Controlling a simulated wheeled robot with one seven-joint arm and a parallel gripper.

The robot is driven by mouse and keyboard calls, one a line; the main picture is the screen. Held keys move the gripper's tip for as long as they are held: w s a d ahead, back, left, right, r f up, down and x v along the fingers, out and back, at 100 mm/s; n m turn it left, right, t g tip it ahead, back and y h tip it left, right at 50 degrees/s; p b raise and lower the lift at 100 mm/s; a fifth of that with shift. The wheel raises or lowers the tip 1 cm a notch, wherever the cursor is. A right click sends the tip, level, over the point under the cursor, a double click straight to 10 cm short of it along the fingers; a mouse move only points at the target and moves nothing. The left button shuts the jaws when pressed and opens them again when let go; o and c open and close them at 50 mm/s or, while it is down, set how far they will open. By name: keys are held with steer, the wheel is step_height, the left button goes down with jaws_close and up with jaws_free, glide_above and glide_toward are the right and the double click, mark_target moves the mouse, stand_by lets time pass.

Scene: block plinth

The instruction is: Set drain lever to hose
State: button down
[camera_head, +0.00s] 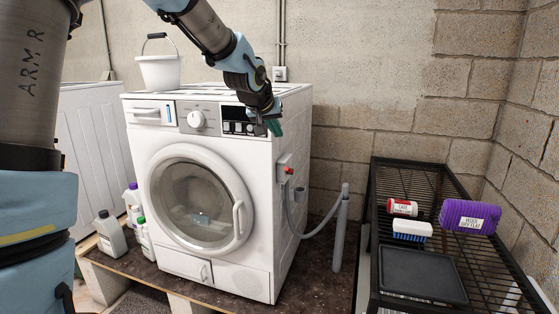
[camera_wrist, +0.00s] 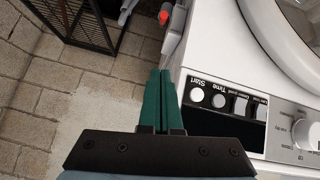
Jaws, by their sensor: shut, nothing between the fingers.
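The white washing machine (camera_head: 205,215) stands on a dark plinth. A grey box (camera_head: 285,168) on its right side carries a small red-tipped lever (camera_head: 289,170), with a grey hose (camera_head: 318,228) running from below it. In the wrist view the red tip (camera_wrist: 164,17) shows beyond my fingers, near the machine's side. The lever's exact setting is too small to read. My gripper (camera_head: 275,127) is at the machine's front right upper corner, above the lever and apart from it. In the wrist view its green fingers (camera_wrist: 160,73) are together and hold nothing.
The control panel with buttons (camera_wrist: 219,101) is close to my fingers. A grey standpipe (camera_head: 340,230) stands right of the machine. A black wire rack (camera_head: 385,190) is further right, holding a purple pack (camera_head: 470,217). A white bucket (camera_head: 158,72) stands on the machine.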

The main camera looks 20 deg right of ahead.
steer(key=p, duration=0.2)
glide_above(289, 170)
steer(key=w, duration=0.3)
step_height(289, 170, down, 7)
steer(key=shift+s+a+f+p, duration=0.15)
steer(key=shift+s+f, duration=0.15)
steer(key=shift+f, duration=0.25)
steer(key=shift+s+f+p, duration=0.1)
steer(key=shift+s+f, duration=0.25)
steer(key=shift+f, duration=0.25)
steer(key=shift+s+a+f+p, duration=0.15)
steer(key=shift+s+f, duration=0.15)
steer(key=shift+f, duration=0.25)
steer(key=shift+d, duration=0.1)
steer(key=shift+f+b, duration=0.1)
steer(key=shift+b, duration=0.25)
steer(key=shift+s+f+b, duration=0.1)
steer(key=shift+f+b, duration=0.15)
steer(key=shift+b, duration=0.6)
steer(key=shift+r, duration=0.15)
steer(key=shift+t+h+b, duration=0.3)
steer(key=shift+b, duration=0.15)
